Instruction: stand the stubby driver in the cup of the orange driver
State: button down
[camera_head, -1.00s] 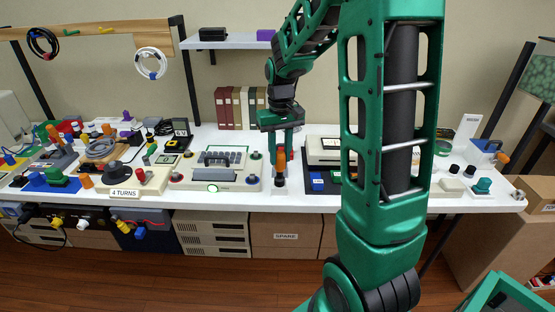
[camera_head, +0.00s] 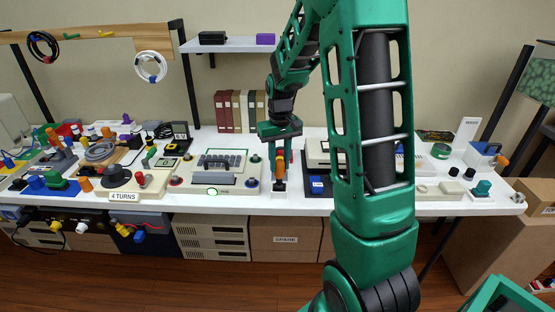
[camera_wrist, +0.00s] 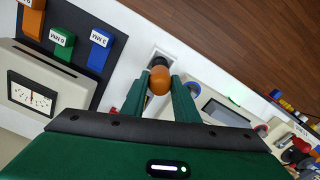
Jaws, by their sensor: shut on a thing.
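My gripper (camera_head: 280,158) points down at the front middle of the white bench. It is shut on an orange-handled driver (camera_head: 280,171), whose rounded orange end (camera_wrist: 159,82) shows between the fingertips in the wrist view. A small dark cup (camera_head: 280,186) stands straight below it, on a pale square base. In the wrist view the dark cup (camera_wrist: 159,62) is partly hidden behind the orange handle. I cannot tell whether the driver's lower end is inside the cup. I cannot pick out a separate stubby driver for certain.
A cream console (camera_head: 213,172) stands close on the left. A dark mat (camera_head: 318,186) with labelled blue and green blocks lies close on the right, beside a cream meter box (camera_wrist: 40,98). The bench's front edge is just below the cup. Many small items crowd the left.

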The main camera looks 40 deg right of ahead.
jog(key=shift+f, duration=0.7)
dwell(0.6)
jog(key=c, duration=0.7)
grip_release()
jog(key=shift+c, duration=0.2)
jog(key=shift+r, duration=0.15)
jog(key=shift+r, duration=6.9)
jog(key=s+a, duration=0.9)
jog(key=s, duration=0.3)
jog(key=shift+s+a, duration=0.3)
jog(key=shift+s, duration=0.1)
